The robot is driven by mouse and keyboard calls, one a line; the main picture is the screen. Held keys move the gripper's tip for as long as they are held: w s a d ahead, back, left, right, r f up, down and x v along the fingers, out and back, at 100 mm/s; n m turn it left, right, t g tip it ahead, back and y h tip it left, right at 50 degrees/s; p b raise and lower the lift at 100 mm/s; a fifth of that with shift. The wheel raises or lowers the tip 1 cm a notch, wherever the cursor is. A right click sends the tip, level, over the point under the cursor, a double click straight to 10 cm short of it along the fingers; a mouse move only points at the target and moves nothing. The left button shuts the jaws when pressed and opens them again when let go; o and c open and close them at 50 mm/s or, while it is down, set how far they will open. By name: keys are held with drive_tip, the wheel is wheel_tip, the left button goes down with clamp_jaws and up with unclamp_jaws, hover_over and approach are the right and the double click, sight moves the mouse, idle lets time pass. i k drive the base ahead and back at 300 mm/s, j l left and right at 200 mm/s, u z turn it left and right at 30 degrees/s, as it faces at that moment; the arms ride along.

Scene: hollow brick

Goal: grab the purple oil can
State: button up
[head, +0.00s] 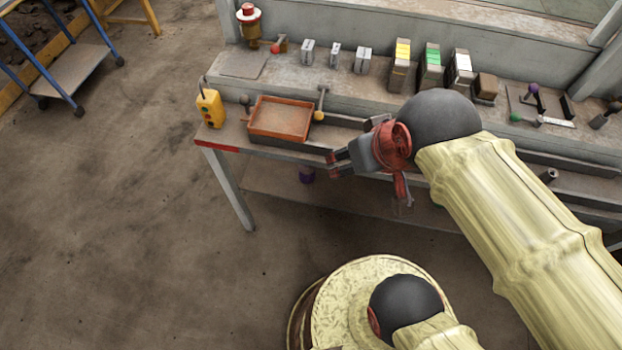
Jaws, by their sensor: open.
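A small purple object (307,175), which looks like the purple oil can, is below the front edge of the workbench, at the lower shelf. Only part of it shows; its top is cut off by the bench edge, and its full shape cannot be told. My gripper (333,163) is open and looks empty. It is at the bench's front edge, just up and to the right of the purple object in the picture, and seems higher than it. I see no contact between them.
The workbench (222,143) carries an orange tray (281,119), a yellow control box (210,108) and several small blocks. A lower shelf (270,193) runs beneath it. The floor (120,200) at left is clear. A blue-framed cart (75,75) stands upper left.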

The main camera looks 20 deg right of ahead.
sight(306, 174)
drive_tip(key=k+j+z, duration=0.5)
drive_tip(key=z, duration=0.2)
drive_tip(key=i+j+z, duration=0.25)
drive_tip(key=k, duration=0.1)
